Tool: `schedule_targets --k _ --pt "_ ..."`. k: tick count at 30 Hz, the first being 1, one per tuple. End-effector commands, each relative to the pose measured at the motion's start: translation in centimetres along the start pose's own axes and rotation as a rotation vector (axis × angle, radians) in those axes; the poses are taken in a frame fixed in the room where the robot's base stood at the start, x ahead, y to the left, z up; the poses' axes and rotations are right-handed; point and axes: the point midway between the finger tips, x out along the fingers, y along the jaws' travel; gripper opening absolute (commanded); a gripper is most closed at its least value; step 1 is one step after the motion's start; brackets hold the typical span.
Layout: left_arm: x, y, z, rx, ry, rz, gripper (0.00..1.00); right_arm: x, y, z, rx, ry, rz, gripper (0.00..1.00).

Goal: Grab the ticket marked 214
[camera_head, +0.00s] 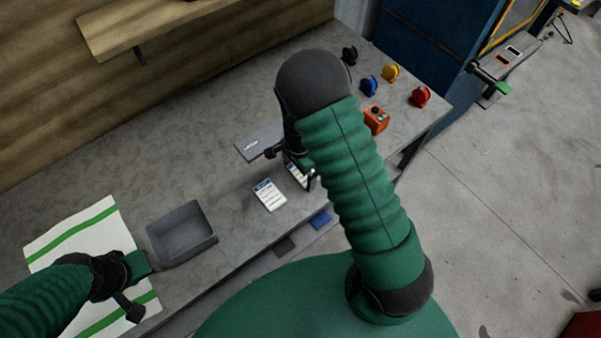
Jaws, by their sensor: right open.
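Two white tickets with blue headers lie near the front edge of the grey table. One ticket (269,195) is fully in sight; the other ticket (297,175), to its right, is partly covered by my right gripper. The print is too small to read, so I cannot tell which is marked 214. My right gripper (292,166) is open, low over the table at the second ticket, and partly hidden by my own arm; I cannot tell whether it touches the ticket.
A grey open bin (182,233) stands left of the tickets. A grey plate (260,139) lies behind them. An orange box (376,119) and several coloured reels, including a red reel (420,96), stand at the right end.

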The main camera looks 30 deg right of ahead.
Motion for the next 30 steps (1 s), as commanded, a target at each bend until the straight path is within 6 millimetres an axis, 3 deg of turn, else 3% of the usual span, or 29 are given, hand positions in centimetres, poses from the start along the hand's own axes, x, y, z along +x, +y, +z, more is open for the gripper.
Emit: schedule_targets --k 4,16,25,30 --pt "0.0 0.1 0.0 0.002 0.0 0.0 0.36 -0.1 0.0 0.1 0.0 0.003 -0.001 1.0" --pt "0.0 0.0 0.0 0.001 0.0 0.0 0.36 -0.2 0.0 0.3 -0.001 0.006 0.0 0.46" --pt "0.0 0.0 0.0 0.001 0.0 0.0 0.36 -0.5 0.0 0.2 -0.001 0.004 -0.002 0.46" --pt "-0.1 0.0 0.0 0.001 0.0 0.0 0.36 -2.0 -0.1 0.4 -0.002 0.005 -0.003 0.46"
